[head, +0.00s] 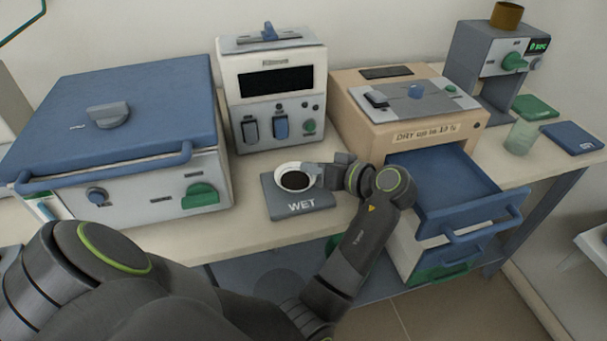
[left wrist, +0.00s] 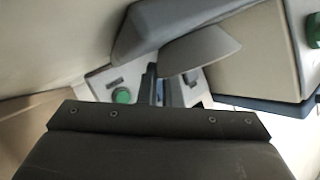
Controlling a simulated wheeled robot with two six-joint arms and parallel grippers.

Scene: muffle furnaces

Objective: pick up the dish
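The dish (head: 295,181) is a small round white dish with a dark inside. It sits on the grey mat marked WET (head: 302,205) in the head view. In the left wrist view a dark gripper body fills the lower part, and I cannot make out the dish there.
A blue-lidded furnace (head: 132,110) stands left, a white unit with a dark display (head: 275,80) behind the mat, and a beige DRY oven (head: 408,120) with an open blue drawer (head: 440,182) right. A glass beaker (head: 521,137) and blue pad (head: 572,138) lie far right.

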